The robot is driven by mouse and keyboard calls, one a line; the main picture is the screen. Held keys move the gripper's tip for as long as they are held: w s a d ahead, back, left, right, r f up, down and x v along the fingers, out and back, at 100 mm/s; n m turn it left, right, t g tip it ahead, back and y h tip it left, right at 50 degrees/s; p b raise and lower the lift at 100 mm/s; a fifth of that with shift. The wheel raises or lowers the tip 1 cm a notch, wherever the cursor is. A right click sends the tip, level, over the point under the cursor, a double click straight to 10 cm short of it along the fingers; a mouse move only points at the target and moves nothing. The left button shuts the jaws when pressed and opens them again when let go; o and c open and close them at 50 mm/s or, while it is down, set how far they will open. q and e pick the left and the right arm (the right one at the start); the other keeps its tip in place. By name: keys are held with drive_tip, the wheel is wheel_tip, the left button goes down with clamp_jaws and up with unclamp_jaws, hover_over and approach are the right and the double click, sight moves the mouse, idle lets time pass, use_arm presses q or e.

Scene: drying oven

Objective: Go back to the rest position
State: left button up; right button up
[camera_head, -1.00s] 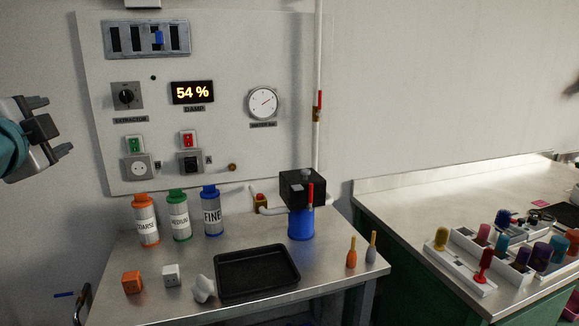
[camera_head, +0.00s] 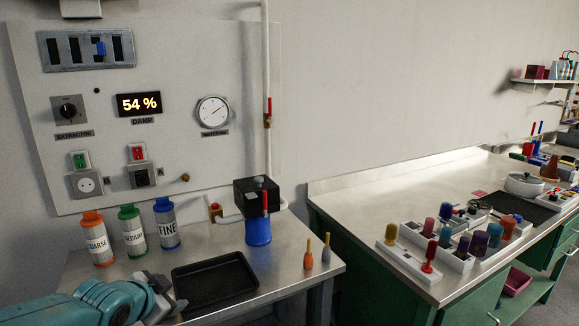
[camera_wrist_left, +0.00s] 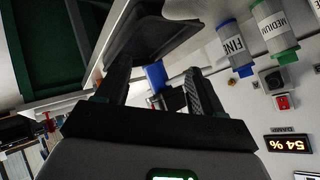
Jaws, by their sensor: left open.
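My left arm comes in at the lower left, and its teal links lie low in front of the table (camera_head: 300,272). My left gripper (camera_head: 174,296) is near the left front edge of the black tray (camera_head: 215,279). I cannot tell from this view whether they touch. In the left wrist view the two dark fingers (camera_wrist_left: 160,85) stand apart, with nothing held between them. The tray (camera_wrist_left: 165,35) appears past the fingertips there. My right gripper is not in view.
Orange, green and blue capped bottles (camera_head: 133,236) stand at the back left. A blue vessel with a black top (camera_head: 258,225) stands behind the tray. Two small handled tools (camera_head: 308,257) stand at the right edge. A bench with colourful racks (camera_head: 425,247) is further right.

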use_arm(q)
drive_tip(key=s+d+f+n+g+h+p, duration=0.15)
drive_tip(key=s+d+f, duration=0.25)
drive_tip(key=f, duration=0.4)
drive_tip(key=s+d+f+n+g, duration=0.2)
drive_tip(key=s+d+f, duration=0.25)
drive_tip(key=f, duration=0.35)
drive_tip(key=s+d+f+n+g+h+p, duration=0.1)
drive_tip(key=s+d+f+n+g, duration=0.2)
drive_tip(key=f, duration=0.5)
drive_tip(key=s+d+f+n+g, duration=0.1)
drive_tip(key=s+f, duration=0.3)
drive_tip(key=s, duration=0.5)
drive_tip(key=s+d+f+n+g+p, duration=0.1)
drive_tip(key=s+d+f+n+g, duration=0.1)
drive_tip(key=s, duration=0.8)
drive_tip(key=shift+d+f+n+h, duration=0.35)
drive_tip(key=shift+d+f+n, duration=0.15)
drive_tip(key=shift+f, duration=0.45)
